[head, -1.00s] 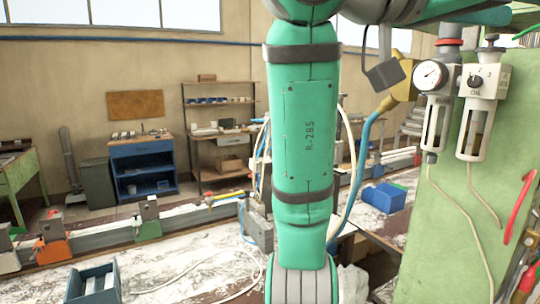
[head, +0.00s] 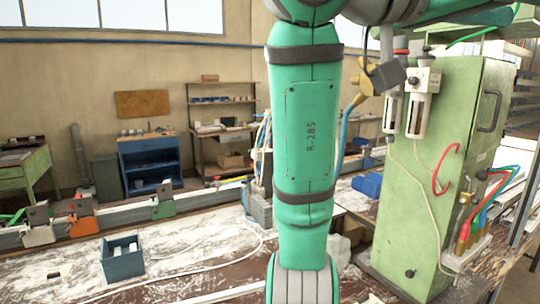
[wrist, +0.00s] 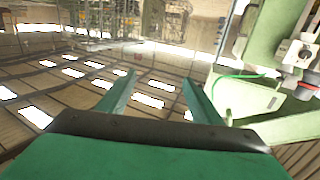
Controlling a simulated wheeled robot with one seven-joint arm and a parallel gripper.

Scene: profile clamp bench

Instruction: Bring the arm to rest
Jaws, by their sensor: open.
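My green arm (head: 305,130) hangs down the middle of the head view, hiding part of the bench behind it. My gripper's fingertips do not show in the head view. In the wrist view my gripper (wrist: 160,82) is open, its two green fingers spread apart with nothing between them. Behind the fingers the wrist view shows the room, seen tilted, with bright patches.
A green cabinet (head: 455,150) with hoses and air fittings stands close at right. A dusty bench holds a blue-grey bin (head: 122,262) and a rail with clamps, including an orange one (head: 83,222). A blue cabinet (head: 150,165) and shelves stand by the wall.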

